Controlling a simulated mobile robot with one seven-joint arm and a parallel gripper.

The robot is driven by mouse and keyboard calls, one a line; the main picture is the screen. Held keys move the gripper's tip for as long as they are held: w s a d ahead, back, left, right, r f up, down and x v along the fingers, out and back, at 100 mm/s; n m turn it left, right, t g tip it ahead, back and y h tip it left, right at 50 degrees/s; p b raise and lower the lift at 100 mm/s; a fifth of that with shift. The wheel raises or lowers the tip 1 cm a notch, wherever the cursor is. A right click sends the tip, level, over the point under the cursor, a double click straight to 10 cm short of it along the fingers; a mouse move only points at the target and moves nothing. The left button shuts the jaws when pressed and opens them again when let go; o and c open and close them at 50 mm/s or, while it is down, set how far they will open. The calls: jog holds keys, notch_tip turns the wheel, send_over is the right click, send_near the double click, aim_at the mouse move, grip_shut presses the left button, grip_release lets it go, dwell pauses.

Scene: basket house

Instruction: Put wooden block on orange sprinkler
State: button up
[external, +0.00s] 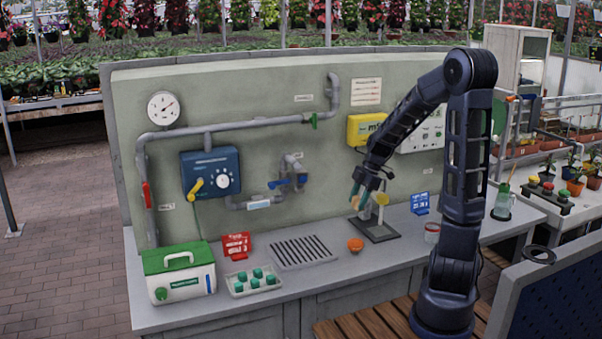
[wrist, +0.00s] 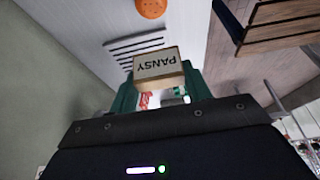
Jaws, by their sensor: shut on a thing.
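My gripper (external: 359,197) is shut on a wooden block (wrist: 159,65), holding it in the air above the counter. The block is pale wood with the word PANSY on its face, upside down in the wrist view, between my green fingers (wrist: 158,88). In the external view the block (external: 355,202) is a small tan patch. The orange sprinkler (external: 356,245) is a small round orange piece on the counter, below the block and apart from it. It also shows at the top of the wrist view (wrist: 151,8).
A stand with a yellow disc (external: 381,198) rises close to the right of my gripper. A slotted drain (external: 300,252), a tray of green pieces (external: 240,286) and a green-white box (external: 180,272) lie to the left.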

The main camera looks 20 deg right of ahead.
notch_tip(320, 180, down, 13)
dwell(0.8)
jog(key=o, duration=0.9)
jog(key=shift+f, duration=0.15)
jog(key=shift+o, duration=0.2)
jog(key=v, duration=1.2)
jog(key=s+r+m+t+h, duration=0.2)
jog(key=s+r+m, duration=0.6)
jog(key=s+m, duration=0.1)
jog(key=s+d+r+m+t+h, duration=0.1)
jog(key=s+r+m+t+h, duration=0.1)
jog(key=s+r+m, duration=0.6)
jog(key=shift+s+d+m+t+h, duration=0.15)
jog(key=shift+s+m+t+h, duration=0.25)
jog(key=shift+s, duration=1.4)
jog(key=shift+r, duration=0.1)
